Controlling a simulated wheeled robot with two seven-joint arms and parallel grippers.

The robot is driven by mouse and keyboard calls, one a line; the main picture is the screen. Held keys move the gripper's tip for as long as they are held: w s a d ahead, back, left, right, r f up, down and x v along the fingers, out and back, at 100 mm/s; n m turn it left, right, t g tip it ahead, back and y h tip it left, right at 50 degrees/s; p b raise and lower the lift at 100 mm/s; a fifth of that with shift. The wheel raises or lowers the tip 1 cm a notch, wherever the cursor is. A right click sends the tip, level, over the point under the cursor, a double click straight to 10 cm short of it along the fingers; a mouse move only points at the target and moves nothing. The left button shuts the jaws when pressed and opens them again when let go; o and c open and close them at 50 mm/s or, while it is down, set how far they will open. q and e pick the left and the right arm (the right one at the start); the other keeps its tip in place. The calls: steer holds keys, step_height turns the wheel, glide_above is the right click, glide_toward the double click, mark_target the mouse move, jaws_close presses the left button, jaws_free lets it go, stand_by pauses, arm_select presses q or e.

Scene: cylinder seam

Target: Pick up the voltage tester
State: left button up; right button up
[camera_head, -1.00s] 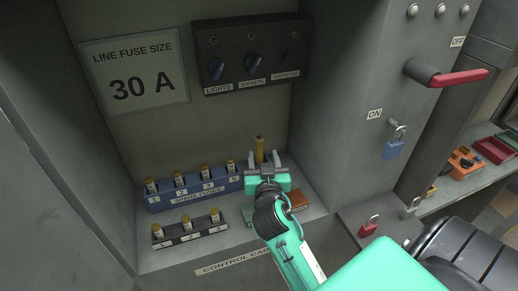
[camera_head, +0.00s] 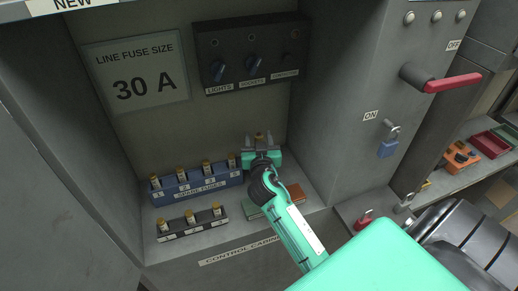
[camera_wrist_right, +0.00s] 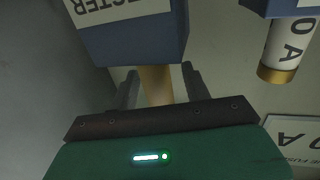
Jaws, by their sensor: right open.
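The voltage tester is a yellow-tan stick. In the head view only its top (camera_head: 260,135) shows, at the right end of the blue fuse rack. In the right wrist view its plain shaft (camera_wrist_right: 155,86) runs down from a blue block labelled TESTER (camera_wrist_right: 130,35). My right gripper (camera_head: 260,142) is at the tester, with its fingers apart. In the wrist view the open fingers (camera_wrist_right: 159,75) stand on either side of the shaft, with a gap visible on both sides. My green gripper body hides most of the tester in the head view. My left gripper is not in view.
A blue spare-fuse rack (camera_head: 205,190) and a black rack of fuses (camera_head: 192,228) stand left of my arm on the shelf. The cabinet's right wall (camera_head: 345,120) is close. A switch box (camera_head: 250,55) hangs above.

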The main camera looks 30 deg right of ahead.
jaws_close()
step_height(320, 180, up, 10)
steer(key=b, duration=0.1)
steer(key=shift+b, duration=0.4)
